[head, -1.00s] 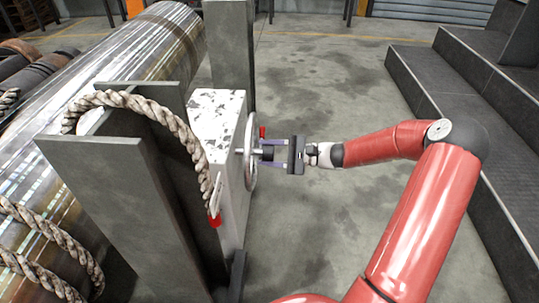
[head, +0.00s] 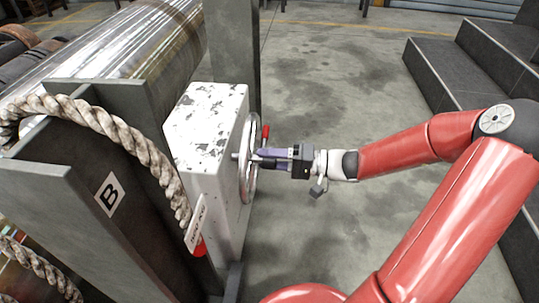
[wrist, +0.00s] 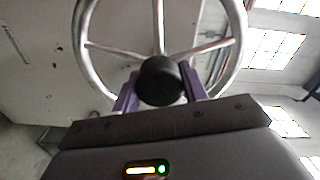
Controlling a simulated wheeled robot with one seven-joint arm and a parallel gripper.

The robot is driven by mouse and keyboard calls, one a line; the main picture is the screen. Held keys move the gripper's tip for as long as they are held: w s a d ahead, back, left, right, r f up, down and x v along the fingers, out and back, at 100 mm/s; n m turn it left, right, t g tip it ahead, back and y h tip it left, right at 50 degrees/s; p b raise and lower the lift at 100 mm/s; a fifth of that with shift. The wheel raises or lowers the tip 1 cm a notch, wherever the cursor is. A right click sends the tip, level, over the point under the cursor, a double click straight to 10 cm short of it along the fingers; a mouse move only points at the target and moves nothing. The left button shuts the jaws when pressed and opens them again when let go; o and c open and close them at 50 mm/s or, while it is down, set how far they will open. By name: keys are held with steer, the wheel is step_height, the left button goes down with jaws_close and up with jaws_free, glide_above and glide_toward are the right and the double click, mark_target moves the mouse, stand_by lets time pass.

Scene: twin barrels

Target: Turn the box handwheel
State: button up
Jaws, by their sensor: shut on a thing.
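The box (head: 215,150) is a pale, worn, speckled housing left of centre in the head view. Its silver handwheel (head: 248,190) stands on the right face, seen nearly edge-on. In the wrist view the spoked handwheel (wrist: 83,35) fills the upper middle. My gripper (head: 262,158) is at the middle of the wheel, reaching in from the right. In the wrist view its purple fingers (wrist: 160,84) are shut on a round black hub (wrist: 160,78), one on each side. The hub hides the spokes' meeting point. A small red handle (head: 266,133) shows beside the wheel's upper part.
A thick rope (head: 130,138) with a red-ended tag hangs over a grey stand marked B (head: 110,194), left of the box. A large metal barrel (head: 130,55) lies behind. Dark steps (head: 440,75) stand at right. The concrete floor (head: 340,75) between is clear.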

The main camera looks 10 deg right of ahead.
steer(key=shift+n, duration=1.5)
steer(key=o, duration=1.4)
steer(key=shift+c, duration=0.2)
steer(key=p+v, duration=0.1)
steer(key=v, duration=0.7)
steer(key=shift+a, duration=0.15)
